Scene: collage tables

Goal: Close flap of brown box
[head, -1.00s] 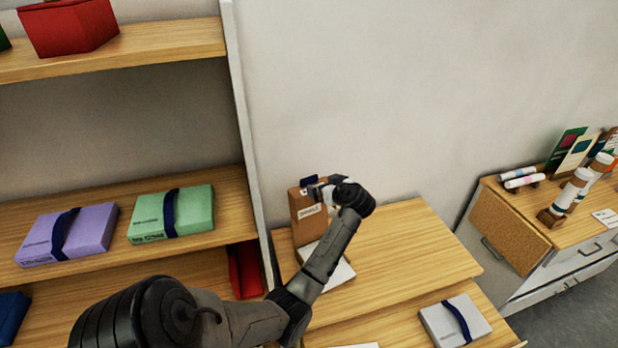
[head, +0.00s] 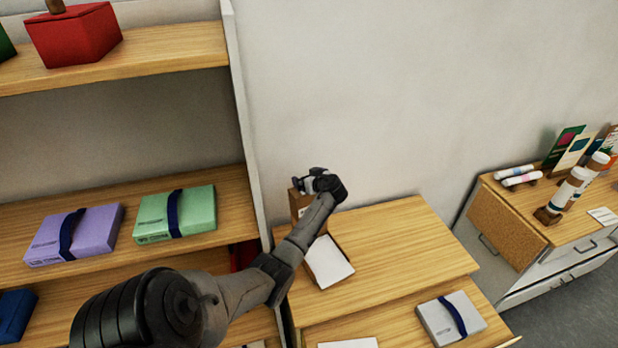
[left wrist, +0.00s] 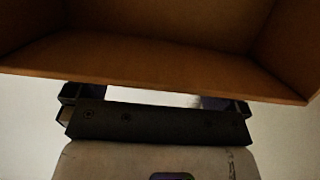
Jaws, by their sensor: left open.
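The brown box (head: 298,203) stands upright on the wooden table against the wall, beside the shelf. My left gripper (head: 300,184) is at the box's top edge, and my arm hides much of the box's front. In the left wrist view the brown box (left wrist: 150,60) fills the top as a brown panel with side walls, like an open inside. My left gripper (left wrist: 155,100) is open just below its edge, with pale surface between the fingers. I cannot tell whether the gripper touches the box or which part is the flap. My right gripper is not in view.
A grey box with a dark band (head: 451,320) is on the lower surface. The shelf at left holds a purple box (head: 75,236) and a green box (head: 175,214). The table's right part is clear.

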